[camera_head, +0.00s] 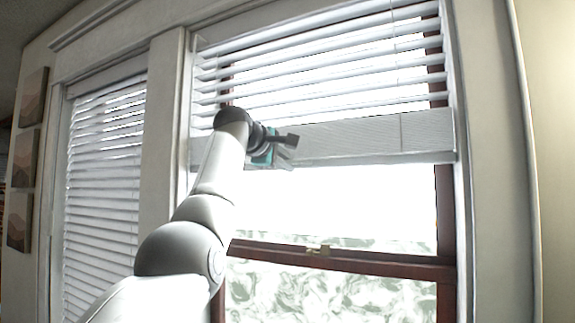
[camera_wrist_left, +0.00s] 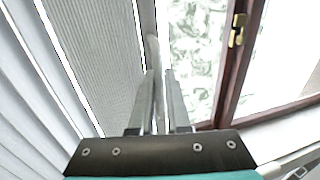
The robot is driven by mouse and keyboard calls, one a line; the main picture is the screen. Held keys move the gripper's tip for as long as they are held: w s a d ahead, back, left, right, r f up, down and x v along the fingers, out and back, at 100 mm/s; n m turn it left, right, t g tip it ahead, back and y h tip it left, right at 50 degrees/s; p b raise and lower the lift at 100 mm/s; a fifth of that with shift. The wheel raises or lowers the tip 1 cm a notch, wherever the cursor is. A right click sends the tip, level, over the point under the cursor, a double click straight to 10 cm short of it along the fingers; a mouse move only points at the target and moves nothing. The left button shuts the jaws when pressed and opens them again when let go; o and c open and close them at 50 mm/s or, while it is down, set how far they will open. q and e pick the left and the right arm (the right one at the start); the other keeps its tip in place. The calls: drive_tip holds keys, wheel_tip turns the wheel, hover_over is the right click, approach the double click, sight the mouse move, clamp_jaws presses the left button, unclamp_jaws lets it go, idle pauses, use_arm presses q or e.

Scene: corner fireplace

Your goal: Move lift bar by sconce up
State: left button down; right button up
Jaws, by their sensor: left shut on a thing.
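The lift bar (camera_head: 385,158) is the pale bottom rail of the raised blind on the right window. It hangs across the upper part of the window, below a stack of gathered slats. My left gripper (camera_head: 286,150) is at the left part of this bar. In the left wrist view, the two fingers (camera_wrist_left: 160,95) are shut on the bar (camera_wrist_left: 152,48), which runs up between them. The fingers and arm hide part of the bar's left end. My right gripper is not in view. No sconce shows.
A second blind (camera_head: 105,185) covers the window to the left, with a white post (camera_head: 162,130) between them. The dark red window sash (camera_head: 350,263) has a brass latch (camera_head: 318,250). Open slats (camera_head: 330,75) hang above the bar. Framed pictures (camera_head: 25,155) are at the far left.

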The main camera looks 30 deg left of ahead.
use_arm(q)
drive_tip(key=shift+s+r, duration=0.1)
drive_tip(key=shift+r, duration=0.4)
drive_tip(key=c, duration=1)
unclamp_jaws()
drive_tip(key=shift+f, duration=0.15)
drive_tip(key=shift+o, duration=0.6)
drive_tip(key=shift+f, duration=0.15)
drive_tip(key=b+v, duration=0.7)
drive_tip(key=v, duration=0.8)
drive_tip(key=shift+b, duration=0.4)
drive_tip(key=shift+s, duration=0.1)
